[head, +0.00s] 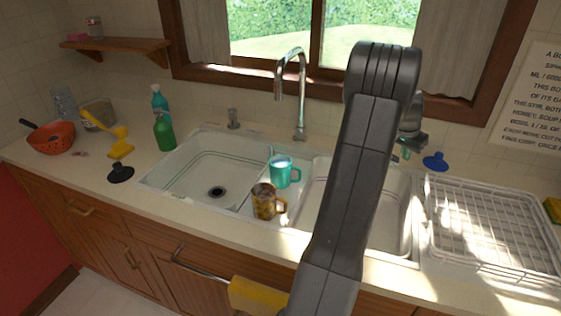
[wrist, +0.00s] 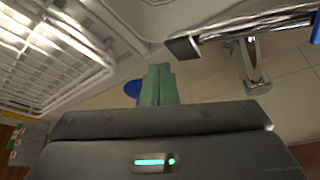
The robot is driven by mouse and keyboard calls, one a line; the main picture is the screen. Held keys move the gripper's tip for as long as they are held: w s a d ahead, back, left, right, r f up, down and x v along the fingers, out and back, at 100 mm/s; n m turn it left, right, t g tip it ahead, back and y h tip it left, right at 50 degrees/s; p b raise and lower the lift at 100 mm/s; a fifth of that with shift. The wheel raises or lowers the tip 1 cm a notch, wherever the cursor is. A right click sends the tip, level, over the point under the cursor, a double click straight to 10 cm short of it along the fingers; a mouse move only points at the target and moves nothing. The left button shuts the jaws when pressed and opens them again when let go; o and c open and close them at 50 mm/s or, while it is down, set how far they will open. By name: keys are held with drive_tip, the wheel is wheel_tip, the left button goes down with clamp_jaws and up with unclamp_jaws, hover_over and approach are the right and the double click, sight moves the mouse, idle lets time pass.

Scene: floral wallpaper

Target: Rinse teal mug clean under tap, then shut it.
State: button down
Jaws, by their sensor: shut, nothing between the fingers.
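The teal mug (head: 284,171) stands upright on the divider between the two sink basins, its handle to the right. Any dirt on it is too small to tell. The chrome tap (head: 300,90) rises behind the sink, and I see no water stream from its spout. Chrome metal that looks like the tap shows at the upper right in the wrist view (wrist: 253,65). My gripper (head: 404,152) is behind my arm, above the right rear of the sink, well right of the mug and tap. Its green fingers (wrist: 158,85) are together and empty.
A brown-yellow mug (head: 264,201) stands in front of the teal mug. The left basin (head: 190,175) looks empty. A white dish rack (head: 490,228) is at right, with a blue plunger-like item (head: 436,161) behind it. Green bottles (head: 164,132) and an orange colander (head: 52,139) are at left.

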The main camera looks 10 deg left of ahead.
drive_tip(key=shift+s+d, duration=0.1)
drive_tip(key=shift+d, duration=0.35)
drive_tip(key=shift+r, duration=0.15)
wheel_tip(320, 180, up, 7)
drive_tip(key=p, duration=0.4)
drive_tip(key=shift+f, duration=0.2)
wheel_tip(320, 180, down, 7)
drive_tip(key=a+b, duration=0.1)
drive_tip(key=b, duration=0.3)
drive_tip(key=shift+a, duration=0.25)
